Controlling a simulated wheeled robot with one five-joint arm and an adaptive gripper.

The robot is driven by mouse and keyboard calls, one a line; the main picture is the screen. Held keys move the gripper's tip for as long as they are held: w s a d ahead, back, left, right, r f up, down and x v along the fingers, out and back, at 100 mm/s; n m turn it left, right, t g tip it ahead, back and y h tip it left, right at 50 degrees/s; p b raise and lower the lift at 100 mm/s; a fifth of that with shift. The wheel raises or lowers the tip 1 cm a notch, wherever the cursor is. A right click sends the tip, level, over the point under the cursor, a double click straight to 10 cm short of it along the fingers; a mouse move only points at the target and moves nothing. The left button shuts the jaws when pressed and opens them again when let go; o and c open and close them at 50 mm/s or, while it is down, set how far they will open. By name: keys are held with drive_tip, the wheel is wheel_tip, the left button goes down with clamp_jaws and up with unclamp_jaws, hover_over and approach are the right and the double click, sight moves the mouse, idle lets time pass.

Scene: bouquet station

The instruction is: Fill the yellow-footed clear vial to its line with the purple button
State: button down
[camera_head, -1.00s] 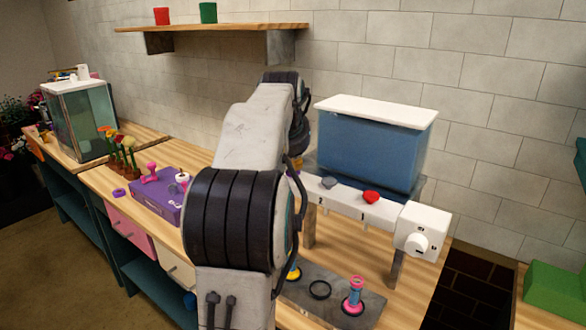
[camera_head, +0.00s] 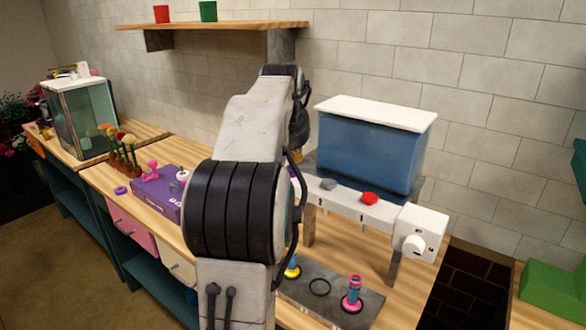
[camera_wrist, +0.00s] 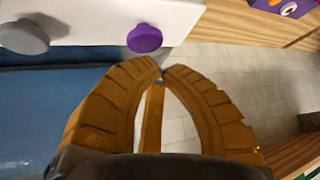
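The yellow-footed vial (camera_head: 291,268) stands on the dark grey plate (camera_head: 330,296) under the dispenser, partly hidden behind my arm; its fill level cannot be made out. The purple button (camera_wrist: 145,38) is a round knob on the dispenser's white front bar (camera_wrist: 95,20), clear in the wrist view. In the head view my arm mostly covers that end of the bar. My gripper (camera_wrist: 161,73) has its orange-brown fingertips together with nothing between them. In the picture the tips lie just below the purple button; whether they touch it cannot be told.
A grey button (camera_wrist: 24,37) and a red button (camera_head: 369,198) are also on the bar. The blue tank (camera_head: 368,155) rises behind it. A white dial (camera_head: 414,245) is at the right end. A pink-footed vial (camera_head: 352,294) and a black ring (camera_head: 320,287) are on the plate.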

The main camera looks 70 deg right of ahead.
drive_tip(key=shift+r, duration=0.15)
drive_tip(key=shift+r+p, duration=2.35)
drive_tip(key=shift+p, duration=0.1)
